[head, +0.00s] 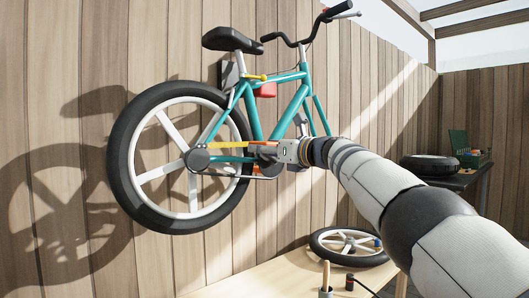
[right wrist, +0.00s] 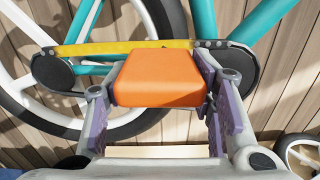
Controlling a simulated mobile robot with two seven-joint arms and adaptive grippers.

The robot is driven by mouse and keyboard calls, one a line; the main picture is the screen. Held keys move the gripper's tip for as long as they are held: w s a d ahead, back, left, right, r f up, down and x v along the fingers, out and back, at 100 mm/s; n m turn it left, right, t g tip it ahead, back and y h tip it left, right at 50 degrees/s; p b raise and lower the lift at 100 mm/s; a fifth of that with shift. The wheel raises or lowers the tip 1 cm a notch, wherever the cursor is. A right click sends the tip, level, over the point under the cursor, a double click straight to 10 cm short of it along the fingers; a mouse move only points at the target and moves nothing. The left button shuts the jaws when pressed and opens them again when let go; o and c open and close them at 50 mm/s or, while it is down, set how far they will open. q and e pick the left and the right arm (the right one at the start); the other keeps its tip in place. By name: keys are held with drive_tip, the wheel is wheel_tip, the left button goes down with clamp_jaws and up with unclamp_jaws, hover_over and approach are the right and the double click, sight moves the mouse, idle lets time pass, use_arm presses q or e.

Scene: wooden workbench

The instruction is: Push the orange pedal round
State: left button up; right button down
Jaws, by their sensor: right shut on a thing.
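The orange pedal (right wrist: 160,78) fills the middle of the right wrist view. My right gripper (right wrist: 164,92) has one purple-padded finger on each side of it and is shut on it. In the head view the right gripper (head: 268,152) reaches in from the right to the pedal area, where only a sliver of orange shows. The teal bicycle (head: 284,121) hangs at the wooden wall without a front wheel in its fork. Its yellow chain guard (right wrist: 150,46) runs behind the pedal. My left gripper is not in view.
The rear wheel (head: 119,145) is on the bicycle, left of my gripper. A loose wheel (head: 326,252) lies on the wooden bench (head: 258,277) below, near an upright wooden-handled tool (head: 326,277). A dark table (head: 463,180) with a tire (head: 428,164) and green toolbox (head: 459,142) stands right.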

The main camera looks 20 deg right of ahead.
drive_tip(key=shift+a, duration=0.1)
idle(0.5)
drive_tip(key=c, duration=0.7)
unclamp_jaws()
drive_tip(key=shift+f, duration=0.1)
drive_tip(key=shift+s+d, duration=0.3)
drive_tip(key=shift+s, duration=0.1)
drive_tip(key=v, duration=1.1)
drive_tip(key=shift+s+a, duration=0.15)
